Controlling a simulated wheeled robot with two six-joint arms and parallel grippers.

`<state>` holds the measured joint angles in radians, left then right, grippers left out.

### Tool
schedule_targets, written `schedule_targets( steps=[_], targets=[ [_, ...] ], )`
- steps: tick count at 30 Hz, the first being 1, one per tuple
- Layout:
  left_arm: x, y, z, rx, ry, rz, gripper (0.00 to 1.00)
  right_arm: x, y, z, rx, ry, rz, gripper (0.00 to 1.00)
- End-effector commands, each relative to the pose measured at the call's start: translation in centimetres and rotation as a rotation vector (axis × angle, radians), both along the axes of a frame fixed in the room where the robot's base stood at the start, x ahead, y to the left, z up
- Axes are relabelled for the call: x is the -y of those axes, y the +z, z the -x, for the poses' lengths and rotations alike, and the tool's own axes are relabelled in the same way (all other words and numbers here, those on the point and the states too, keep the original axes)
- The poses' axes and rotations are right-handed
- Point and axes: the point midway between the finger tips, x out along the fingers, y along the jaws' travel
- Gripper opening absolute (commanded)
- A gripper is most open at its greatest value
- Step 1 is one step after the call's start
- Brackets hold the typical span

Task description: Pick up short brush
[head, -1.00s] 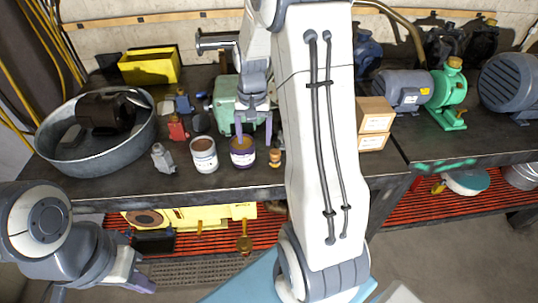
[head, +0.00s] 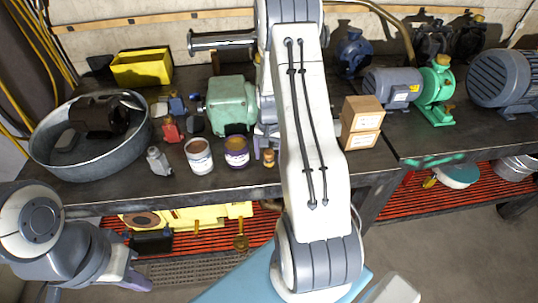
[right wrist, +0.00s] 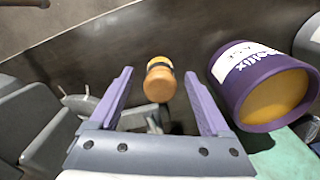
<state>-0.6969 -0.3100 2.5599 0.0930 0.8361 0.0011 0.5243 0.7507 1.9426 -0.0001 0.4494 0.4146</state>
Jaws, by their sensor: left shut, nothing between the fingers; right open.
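A small orange-brown piece with a dark band, which looks like the short brush (head: 268,161), stands on the workbench near its front edge, right of the purple can. In the right wrist view the brush (right wrist: 160,80) shows end-on between the fingertips of my open right gripper (right wrist: 157,74), with gaps on both sides. In the head view my right gripper (head: 265,147) is beside the brush and partly hidden by my arm. My left gripper (head: 140,283) is shut and empty, low at the left, in front of the bench.
The purple-labelled can (head: 236,152) stands close to the left of the brush, with a white can (head: 199,156) beyond it. A green machine (head: 230,104) is behind. Cardboard boxes (head: 362,122) stand to the right. A metal tub (head: 60,163) is at the far left.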

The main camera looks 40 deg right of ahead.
Motion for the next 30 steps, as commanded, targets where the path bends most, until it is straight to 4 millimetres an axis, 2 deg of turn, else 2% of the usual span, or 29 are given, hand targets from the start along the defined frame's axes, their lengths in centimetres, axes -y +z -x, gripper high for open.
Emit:
schedule_targets(
  steps=[4,10,11,15,17,26,30],
  targets=[
    [0.0,0.3,0.0,0.0,0.0,0.0,0.0,0.0,-1.0,0.0,-0.001,0.0,-0.001,0.81],
    [0.0,0.2,0.0,0.0,0.0,0.0,0.0,0.0,-1.1,0.0,0.001,0.0,0.001,0.81],
    [0.0,0.2,0.0,0.0,0.0,0.0,0.0,0.0,-1.1,0.0,0.001,0.0,0.001,0.73],
    [0.0,0.2,0.0,0.0,0.0,0.0,0.0,0.0,-1.1,0.0,0.001,0.0,0.001,0.2],
    [0.0,0.2,0.0,0.0,0.0,0.0,0.0,0.0,-1.1,0.0,0.001,0.0,0.001,0.0],
    [0.0,0.1,0.0,0.0,0.0,0.0,0.0,0.0,-0.7,-0.1,0.003,0.0,0.002,0.0],
    [0.0,-0.4,0.0,0.0,0.0,0.0,0.0,0.1,1.0,-0.2,0.007,0.0,0.005,0.0]
  ],
)
